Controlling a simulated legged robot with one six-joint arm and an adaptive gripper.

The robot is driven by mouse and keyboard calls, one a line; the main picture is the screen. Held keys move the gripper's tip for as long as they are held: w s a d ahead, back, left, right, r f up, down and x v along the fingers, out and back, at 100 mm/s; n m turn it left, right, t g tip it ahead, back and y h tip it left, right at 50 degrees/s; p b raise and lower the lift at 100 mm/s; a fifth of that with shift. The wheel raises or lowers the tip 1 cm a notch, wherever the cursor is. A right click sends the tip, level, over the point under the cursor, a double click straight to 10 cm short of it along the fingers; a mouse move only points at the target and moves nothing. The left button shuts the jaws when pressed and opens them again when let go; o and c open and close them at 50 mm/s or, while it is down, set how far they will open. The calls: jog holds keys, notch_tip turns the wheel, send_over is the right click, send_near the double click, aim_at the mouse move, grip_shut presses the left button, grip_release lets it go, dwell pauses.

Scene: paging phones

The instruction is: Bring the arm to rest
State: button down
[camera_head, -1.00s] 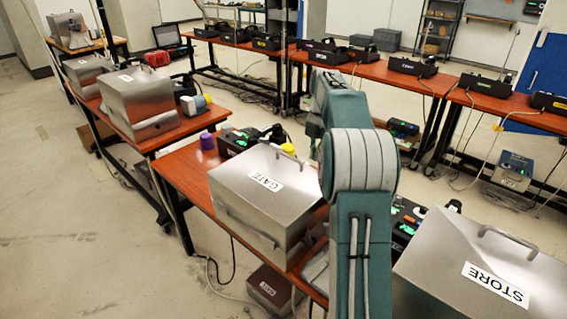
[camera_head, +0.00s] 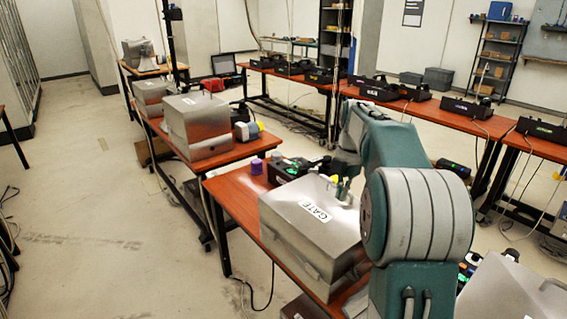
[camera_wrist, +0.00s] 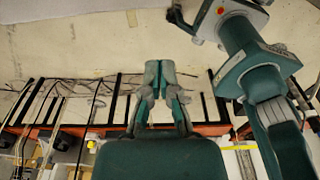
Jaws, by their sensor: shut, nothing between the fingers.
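My arm (camera_head: 415,215) shows in the head view as a green and grey folded link on the right, rising in front of the table and boxes. In the wrist view my gripper (camera_wrist: 160,70) points away from the camera with its two fingertips together and nothing between them. It hangs over the pale floor and table frames in that picture, with no contact visible. In the head view I cannot clearly make out the fingertips near the metal GATE box (camera_head: 300,213).
The GATE box stands on a red-brown table (camera_head: 233,196) close to my arm. Another metal box (camera_head: 507,292) is at the lower right. A purple-capped item (camera_head: 257,167) sits by the table's far end. Long tables with black devices (camera_head: 468,108) line the back. Open floor (camera_head: 95,215) lies left.

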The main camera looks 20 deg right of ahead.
jog(key=s+a+r+m+t+h, duration=0.15)
jog(key=s+a+r+m, duration=0.35)
jog(key=s+a+m, duration=0.65)
jog(key=s+a+f+m+t, duration=0.4)
jog(key=s+a+f+m, duration=0.2)
jog(key=s+a+m, duration=0.3)
jog(key=s+m, duration=0.1)
jog(key=s, duration=0.3)
jog(key=shift+s+a, duration=0.2)
jog(key=shift+s, duration=0.05)
jog(key=shift+s+t, duration=0.1)
jog(key=shift+t, duration=0.15)
